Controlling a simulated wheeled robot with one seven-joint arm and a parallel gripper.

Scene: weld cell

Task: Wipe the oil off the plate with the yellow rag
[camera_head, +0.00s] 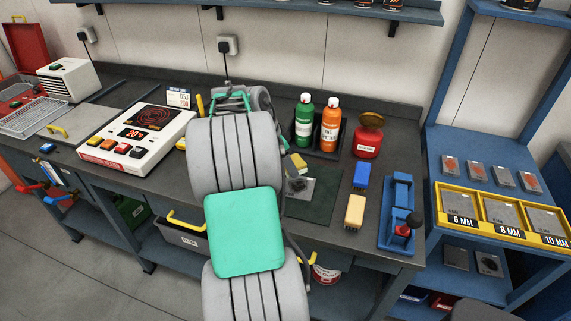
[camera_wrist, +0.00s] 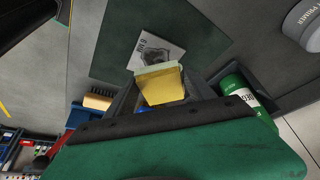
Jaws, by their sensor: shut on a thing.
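The grey plate (camera_head: 300,188) lies on a dark green mat (camera_head: 322,208) on the bench. A dark oil stain shows on it in both views. My gripper (camera_wrist: 160,92) is shut on the yellow rag (camera_wrist: 162,84), which shows between the two grey fingers in the wrist view. The rag (camera_head: 299,163) hangs at the far left side of the plate in the head view, and it covers one edge of the plate (camera_wrist: 152,45) in the wrist view. I cannot tell whether rag and plate touch. My arm hides most of the gripper in the head view.
Green (camera_head: 304,122) and orange (camera_head: 329,125) bottles stand in a dark holder behind the mat, beside a red can (camera_head: 368,140). A hot plate (camera_head: 137,140) stands left.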

